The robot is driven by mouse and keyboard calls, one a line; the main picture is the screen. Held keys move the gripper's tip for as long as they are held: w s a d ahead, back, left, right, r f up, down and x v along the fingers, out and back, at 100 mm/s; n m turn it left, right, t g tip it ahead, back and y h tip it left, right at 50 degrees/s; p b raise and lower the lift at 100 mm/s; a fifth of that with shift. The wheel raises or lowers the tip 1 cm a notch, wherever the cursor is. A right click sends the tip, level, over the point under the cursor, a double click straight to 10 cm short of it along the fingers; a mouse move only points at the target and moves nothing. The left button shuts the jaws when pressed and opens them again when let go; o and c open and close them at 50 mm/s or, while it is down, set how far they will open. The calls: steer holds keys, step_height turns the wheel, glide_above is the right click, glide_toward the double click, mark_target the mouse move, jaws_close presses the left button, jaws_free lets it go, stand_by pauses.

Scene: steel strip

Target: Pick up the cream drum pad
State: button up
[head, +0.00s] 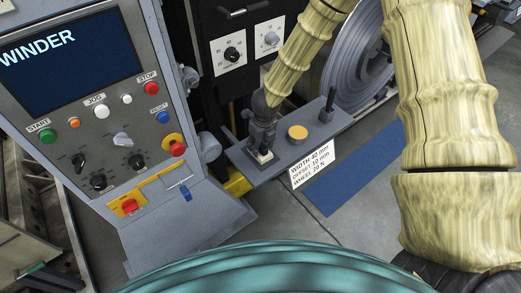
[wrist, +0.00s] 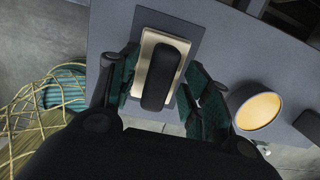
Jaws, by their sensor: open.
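The cream drum pad (wrist: 145,60) lies on a dark rectangular patch of the grey shelf, with a rounded black bar along its top. In the head view only a small pale part of the pad (head: 264,156) shows below my gripper (head: 261,142). In the wrist view my gripper (wrist: 163,78) is open, with one dark green finger on each side of the pad. The fingers reach down around it. I cannot tell whether either finger touches it.
On the grey shelf (head: 240,157), a short cylinder with a yellow-orange top (head: 298,132) stands close to the right of my gripper; a dark upright post (head: 328,106) is beyond it. The winder panel (head: 120,120) stands left. A white label (head: 311,164) hangs on the shelf's front.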

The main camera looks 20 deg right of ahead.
mark_target(261, 144)
jaws_close()
step_height(261, 144, up, 10)
steer(key=shift+r+b, duration=0.1)
steer(key=shift+b, duration=0.55)
steer(key=c, duration=0.7)
jaws_free()
jaws_close()
